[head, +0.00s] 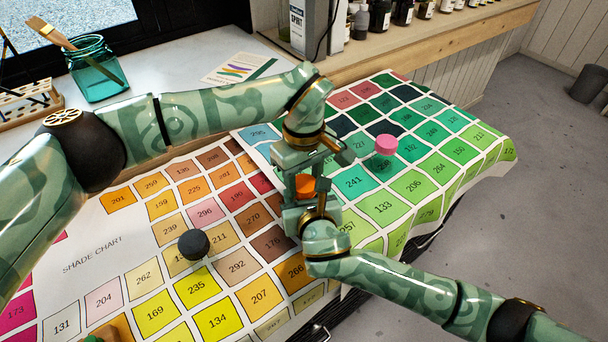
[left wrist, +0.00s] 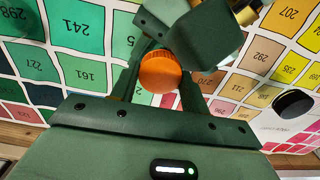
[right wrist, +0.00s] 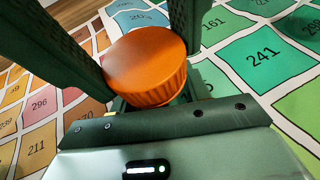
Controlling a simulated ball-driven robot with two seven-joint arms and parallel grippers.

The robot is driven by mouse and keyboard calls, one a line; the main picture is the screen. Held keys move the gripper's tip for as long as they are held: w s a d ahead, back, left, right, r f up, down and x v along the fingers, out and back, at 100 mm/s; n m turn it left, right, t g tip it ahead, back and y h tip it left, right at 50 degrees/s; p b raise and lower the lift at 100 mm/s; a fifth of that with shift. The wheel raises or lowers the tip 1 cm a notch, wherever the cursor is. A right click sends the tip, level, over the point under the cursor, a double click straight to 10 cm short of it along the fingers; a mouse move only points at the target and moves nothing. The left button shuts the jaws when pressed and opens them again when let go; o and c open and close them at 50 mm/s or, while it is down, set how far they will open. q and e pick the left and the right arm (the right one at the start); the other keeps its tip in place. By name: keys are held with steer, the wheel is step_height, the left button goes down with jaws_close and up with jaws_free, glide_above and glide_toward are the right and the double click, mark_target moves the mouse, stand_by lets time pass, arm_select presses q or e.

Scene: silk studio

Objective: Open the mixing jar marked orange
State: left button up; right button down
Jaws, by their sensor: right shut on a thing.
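The mixing jar marked orange shows mainly as its ribbed orange lid (head: 305,186) between my two grippers in the head view. The lid also shows in the left wrist view (left wrist: 160,72) and close up in the right wrist view (right wrist: 147,65). My right gripper (head: 308,200) is shut on the jar from the near side. My left gripper (head: 305,175) is at the lid from the far side, its fingers apart on either side of it. The jar's body is mostly hidden by the grippers.
A pink-topped jar (head: 386,145) stands on the green chart to the right. A black-topped jar (head: 193,244) stands on the shade chart (head: 95,258) to the left. A glass jar with brushes (head: 95,72) stands at the back left. Bottles line the back shelf.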

arm_select(q)
steer(key=c, duration=0.3)
steer(key=o, duration=1.1)
steer(key=shift+c, duration=0.2)
steer(key=shift+r, duration=2.3)
arm_select(e)
steer(key=c, duration=0.6)
jaws_free()
